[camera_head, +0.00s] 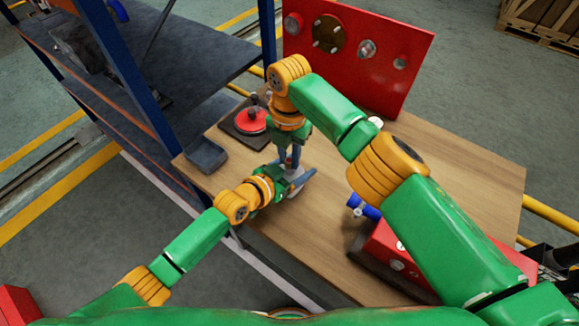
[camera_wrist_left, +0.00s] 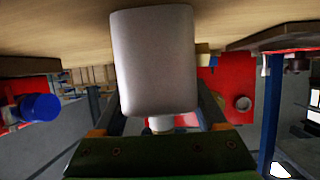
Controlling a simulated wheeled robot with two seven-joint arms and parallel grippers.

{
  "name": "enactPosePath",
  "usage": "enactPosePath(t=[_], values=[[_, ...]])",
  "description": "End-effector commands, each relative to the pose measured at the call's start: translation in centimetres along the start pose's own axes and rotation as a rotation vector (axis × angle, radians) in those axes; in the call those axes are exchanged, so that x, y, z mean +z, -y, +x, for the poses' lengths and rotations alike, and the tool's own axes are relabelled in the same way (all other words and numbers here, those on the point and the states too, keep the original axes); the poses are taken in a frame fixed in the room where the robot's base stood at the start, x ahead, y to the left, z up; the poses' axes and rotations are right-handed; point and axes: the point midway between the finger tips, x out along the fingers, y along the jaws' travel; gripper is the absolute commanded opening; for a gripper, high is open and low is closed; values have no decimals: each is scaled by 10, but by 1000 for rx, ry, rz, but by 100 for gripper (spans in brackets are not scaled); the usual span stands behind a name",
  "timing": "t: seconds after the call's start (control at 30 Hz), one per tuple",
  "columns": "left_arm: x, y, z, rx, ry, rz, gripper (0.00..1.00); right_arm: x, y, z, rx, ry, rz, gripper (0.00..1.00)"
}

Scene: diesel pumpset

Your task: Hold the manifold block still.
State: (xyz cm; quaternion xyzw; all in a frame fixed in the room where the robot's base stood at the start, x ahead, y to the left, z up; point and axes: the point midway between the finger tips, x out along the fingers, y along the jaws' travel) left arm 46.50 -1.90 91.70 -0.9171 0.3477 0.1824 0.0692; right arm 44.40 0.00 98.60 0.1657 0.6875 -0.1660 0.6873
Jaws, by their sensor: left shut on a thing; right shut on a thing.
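The manifold block, pale grey, shows as a small patch (camera_head: 296,174) between my grippers in the camera_head view and is mostly covered by them. In the left wrist view a large pale grey block (camera_wrist_left: 155,60) with rounded edges fills the middle, with a short pale cylinder (camera_wrist_left: 162,123) at its lower end. My left gripper (camera_head: 297,185) is shut on the block from the near side, its fingers along its flanks. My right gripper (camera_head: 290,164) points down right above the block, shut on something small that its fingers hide.
On the wooden table (camera_head: 470,175) stand a red disc (camera_head: 251,120) on a dark plate, a grey tray (camera_head: 205,155), an upright red panel (camera_head: 355,50), and a red box (camera_head: 385,258) beside a blue cylinder (camera_head: 364,207). A blue-posted shelf (camera_head: 200,50) stands at left.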

Motion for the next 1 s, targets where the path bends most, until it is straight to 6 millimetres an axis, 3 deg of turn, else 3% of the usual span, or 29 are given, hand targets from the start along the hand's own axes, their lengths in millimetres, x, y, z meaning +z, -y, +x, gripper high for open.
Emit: enactPosePath(t=[0.1, 0.13, 0.2, 0.23, 1.0], values=[[0, 0, 0, 1, 0, 0, 0, 0, 0, 0, 0, -1, 0, 0], [0, 0, 0, 1, 0, -1, 0, 0, 0, 0, 0, -1, 0, 22], [0, 0, 0, 1, 0, -1, 0, 0, 0, 0, 0, -1, 1, 3], [0, 0, 0, 0, 0, -1, 0, 0, 0, 0, 0, -1, 1, 0], [0, 0, 0, 0, 0, -1, 0, 0, 0, -14, 1, 0, 4, 0]])
